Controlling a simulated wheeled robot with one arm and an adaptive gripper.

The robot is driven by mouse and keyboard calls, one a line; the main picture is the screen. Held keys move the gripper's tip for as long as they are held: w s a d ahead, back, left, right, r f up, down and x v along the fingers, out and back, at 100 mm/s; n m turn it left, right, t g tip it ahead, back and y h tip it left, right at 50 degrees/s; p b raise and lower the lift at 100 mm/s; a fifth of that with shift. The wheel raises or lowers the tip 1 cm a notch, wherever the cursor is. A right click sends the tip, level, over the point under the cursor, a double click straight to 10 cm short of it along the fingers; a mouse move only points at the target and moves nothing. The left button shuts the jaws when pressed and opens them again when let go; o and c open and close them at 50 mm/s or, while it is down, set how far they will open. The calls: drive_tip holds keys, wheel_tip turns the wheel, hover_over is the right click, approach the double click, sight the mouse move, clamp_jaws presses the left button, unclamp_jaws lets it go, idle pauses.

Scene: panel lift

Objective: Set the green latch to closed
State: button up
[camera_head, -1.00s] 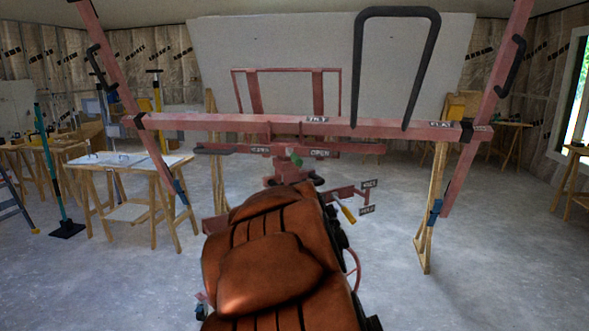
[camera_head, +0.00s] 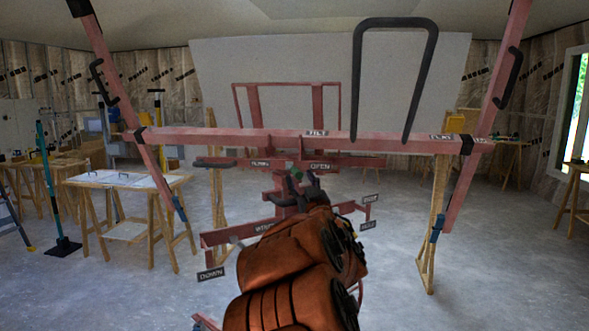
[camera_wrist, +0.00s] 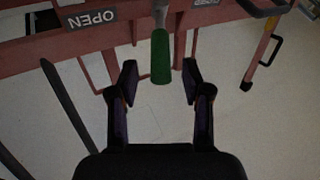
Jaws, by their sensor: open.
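The green latch (camera_wrist: 160,57) shows in the wrist view as a green grip on a grey stem at the pink crossbar. It sits between the two fingertips of my gripper (camera_wrist: 159,78), with a gap on each side. The fingers are spread and hold nothing. In the head view my gripper (camera_head: 304,186) is just below the labelled crossbar, and the latch is mostly hidden there. The OPEN label (camera_wrist: 92,19) is upside down left of the latch in the wrist view. In the head view the OPEN label (camera_head: 320,166) is right of my gripper.
The pink lift frame has a long upper beam (camera_head: 230,139) with a TILT label and a tall black hoop handle (camera_head: 431,60). A DOWN label (camera_head: 211,274) is at lower left. A worktable (camera_head: 125,180) stands left.

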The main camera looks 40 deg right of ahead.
sight(294, 168)
drive_tip(key=shift+p+x, duration=0.45)
drive_tip(key=shift+x, duration=2.5)
clamp_jaws()
